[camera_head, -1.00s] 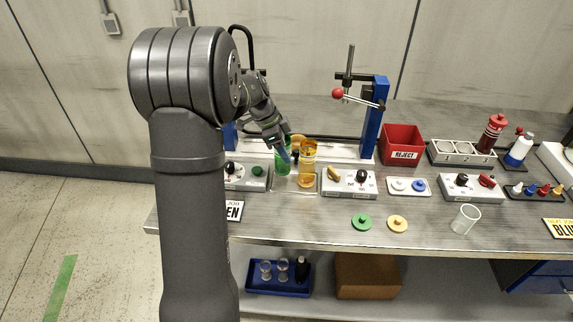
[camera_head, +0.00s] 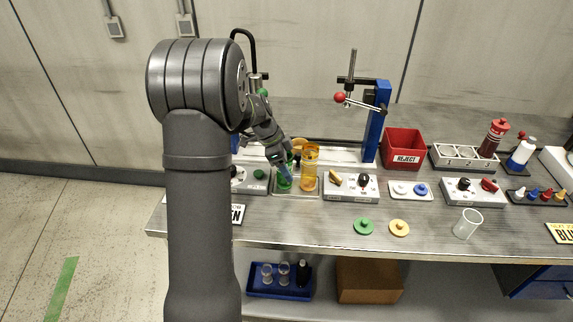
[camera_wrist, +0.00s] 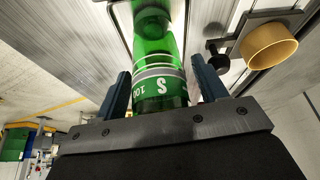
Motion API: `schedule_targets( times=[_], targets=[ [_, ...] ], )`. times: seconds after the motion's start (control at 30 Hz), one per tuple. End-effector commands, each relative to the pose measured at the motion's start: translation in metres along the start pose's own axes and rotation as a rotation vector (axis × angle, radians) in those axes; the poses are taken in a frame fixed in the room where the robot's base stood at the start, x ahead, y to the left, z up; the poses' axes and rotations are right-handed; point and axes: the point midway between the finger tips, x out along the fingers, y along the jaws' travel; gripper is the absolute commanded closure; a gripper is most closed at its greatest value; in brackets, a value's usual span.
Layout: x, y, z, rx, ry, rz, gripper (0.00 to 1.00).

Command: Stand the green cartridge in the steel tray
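The green cartridge (camera_head: 285,184) is upright, low over or on the left part of the steel tray (camera_head: 298,194); I cannot tell whether its base touches the tray. My gripper (camera_head: 287,171) comes down on it from the upper left. In the wrist view the cartridge (camera_wrist: 158,75), with a white band and lettering, sits between the two blue fingers of my gripper (camera_wrist: 163,88), which look shut on it. An amber cartridge (camera_head: 310,170) stands in the same tray, just right of the green one.
A control box with a yellow lever (camera_head: 350,187) stands right of the tray, and another with a green button (camera_head: 259,175) to its left. Behind is a blue press stand (camera_head: 376,122). A red reject bin (camera_head: 403,147) is farther right. Green and yellow discs (camera_head: 364,226) lie on the front bench.

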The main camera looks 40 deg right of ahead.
Motion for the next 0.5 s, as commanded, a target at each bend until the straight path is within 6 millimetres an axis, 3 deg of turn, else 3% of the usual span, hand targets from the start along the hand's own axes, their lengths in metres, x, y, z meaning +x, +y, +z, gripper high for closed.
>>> schedule_targets(
  times=[0.27,0.5],
  targets=[
    [-0.006,0.0,-0.001,0.001,0.0,-0.001,0.35],
    [-0.05,-0.001,-0.002,0.0,0.001,-0.005,0.35]
  ],
)
